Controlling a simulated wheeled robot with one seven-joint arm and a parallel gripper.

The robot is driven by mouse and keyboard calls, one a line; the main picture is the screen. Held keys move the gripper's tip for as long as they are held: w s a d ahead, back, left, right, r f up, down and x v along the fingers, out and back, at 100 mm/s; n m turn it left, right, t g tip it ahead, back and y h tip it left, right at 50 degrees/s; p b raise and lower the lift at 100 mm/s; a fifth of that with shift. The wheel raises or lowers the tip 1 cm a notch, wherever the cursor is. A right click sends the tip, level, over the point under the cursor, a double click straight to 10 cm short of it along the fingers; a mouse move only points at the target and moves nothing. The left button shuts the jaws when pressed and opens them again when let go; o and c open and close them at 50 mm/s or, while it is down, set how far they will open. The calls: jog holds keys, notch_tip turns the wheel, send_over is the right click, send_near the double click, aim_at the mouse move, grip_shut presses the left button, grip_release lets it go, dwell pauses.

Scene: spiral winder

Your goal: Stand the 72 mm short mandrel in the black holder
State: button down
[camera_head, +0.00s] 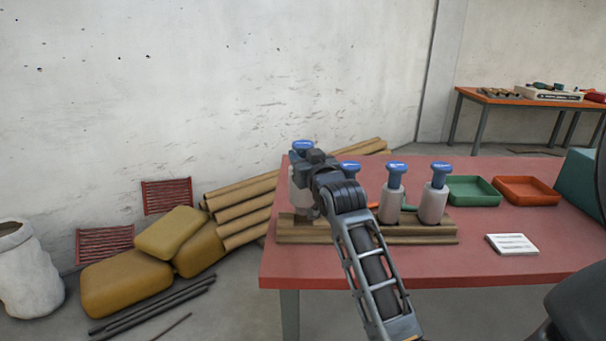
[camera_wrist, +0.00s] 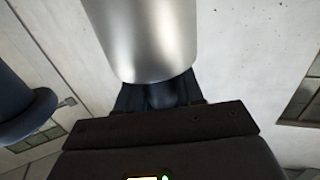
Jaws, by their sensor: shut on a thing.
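My gripper (camera_head: 308,172) is at the leftmost of several silver mandrels with blue tops and is shut on it. This held mandrel (camera_head: 299,200) looks upright, with its blue top showing above my gripper. In the wrist view its smooth metal body (camera_wrist: 145,40) fills the top middle, against my dark fingers (camera_wrist: 158,95). Its lower end is near the wooden rack, and I cannot tell whether it touches. The labels on the blue tops are too small to read. I cannot make out a black holder in either view.
The wooden rack (camera_head: 430,236) holds other mandrels, including ones in the middle (camera_head: 390,205) and at the right (camera_head: 433,203); my arm partly hides another. A green tray (camera_head: 472,191), an orange tray (camera_head: 527,190) and a white card (camera_head: 512,244) lie on the red table (camera_head: 330,268).

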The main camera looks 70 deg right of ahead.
aim_at(303, 143)
notch_tip(303, 143, up, 5)
jog(key=shift+r+p, duration=2.15)
jog(key=shift+r, duration=0.25)
